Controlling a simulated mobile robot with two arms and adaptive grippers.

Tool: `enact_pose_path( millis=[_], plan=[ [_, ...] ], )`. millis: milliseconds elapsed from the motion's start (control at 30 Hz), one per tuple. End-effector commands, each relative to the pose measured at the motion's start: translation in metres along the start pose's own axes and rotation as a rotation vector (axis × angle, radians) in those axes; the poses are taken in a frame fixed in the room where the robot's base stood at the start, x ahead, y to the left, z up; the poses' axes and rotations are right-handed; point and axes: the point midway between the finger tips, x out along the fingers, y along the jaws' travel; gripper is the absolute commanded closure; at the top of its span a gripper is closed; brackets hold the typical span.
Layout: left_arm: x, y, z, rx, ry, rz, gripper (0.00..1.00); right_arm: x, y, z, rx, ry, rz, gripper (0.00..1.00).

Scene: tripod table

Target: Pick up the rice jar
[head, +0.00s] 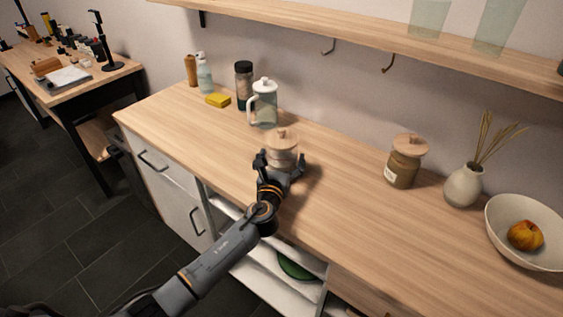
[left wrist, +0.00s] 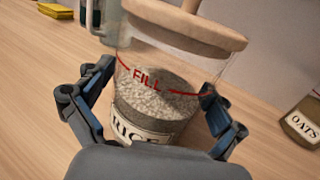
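The rice jar (head: 283,150) is a clear glass jar with a round wooden knob lid, standing on the wooden counter. In the left wrist view the jar (left wrist: 155,95) holds pale grains, with a red FILL line and a RICE label. My left gripper (head: 280,168) has its fingers on either side of the jar. In the left wrist view its fingertips (left wrist: 158,80) lie close against both sides of the glass. I cannot tell if they grip or only surround it. The jar's lower part is hidden behind the gripper. My right gripper is not in view.
A glass pitcher (head: 264,104) stands just behind the jar, with a dark-based shaker (head: 244,85) and yellow sponge (head: 218,100) further left. An oats jar (head: 404,162), vase (head: 463,186) and bowl (head: 527,262) stand to the right. Counter between the two jars is clear.

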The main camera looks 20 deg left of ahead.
Motion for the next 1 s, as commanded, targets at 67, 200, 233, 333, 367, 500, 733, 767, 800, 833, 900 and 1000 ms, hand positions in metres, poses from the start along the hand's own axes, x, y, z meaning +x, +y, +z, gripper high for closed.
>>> enact_pose_path(
  millis=[67,200,233,333,367,500,733,767,800,833,900,1000],
  plan=[
    [0.000,0.000,0.000,0.000,0.000,0.000,0.31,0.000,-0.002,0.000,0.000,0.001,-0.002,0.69],
    [0.000,0.000,0.000,0.000,0.000,0.000,0.59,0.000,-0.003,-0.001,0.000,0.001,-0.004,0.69],
    [0.000,0.000,0.000,0.000,0.000,0.000,0.65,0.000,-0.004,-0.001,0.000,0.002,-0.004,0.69],
    [0.000,0.000,0.003,0.000,-0.005,0.000,0.81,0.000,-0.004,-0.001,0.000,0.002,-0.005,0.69],
    [0.000,0.000,0.003,0.000,-0.005,0.000,0.81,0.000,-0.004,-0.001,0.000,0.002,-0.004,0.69],
    [0.000,0.000,0.003,0.000,-0.005,0.000,0.81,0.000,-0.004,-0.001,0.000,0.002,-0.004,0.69],
    [0.000,0.000,0.014,0.000,-0.008,-0.001,0.81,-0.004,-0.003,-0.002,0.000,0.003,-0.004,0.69],
    [0.000,-0.001,0.017,0.000,-0.008,-0.002,0.81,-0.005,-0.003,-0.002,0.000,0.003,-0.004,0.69],
    [0.000,-0.001,0.022,-0.001,-0.008,-0.002,0.81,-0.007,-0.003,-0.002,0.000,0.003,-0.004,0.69],
    [0.001,-0.001,0.026,-0.001,-0.009,-0.002,0.81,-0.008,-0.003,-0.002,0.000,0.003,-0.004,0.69],
    [0.001,0.000,0.039,-0.001,-0.011,-0.002,0.81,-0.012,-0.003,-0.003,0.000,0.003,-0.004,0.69],
    [-0.014,-0.007,0.056,-0.002,-0.010,-0.005,0.81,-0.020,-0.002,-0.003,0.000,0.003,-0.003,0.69]
  ],
)
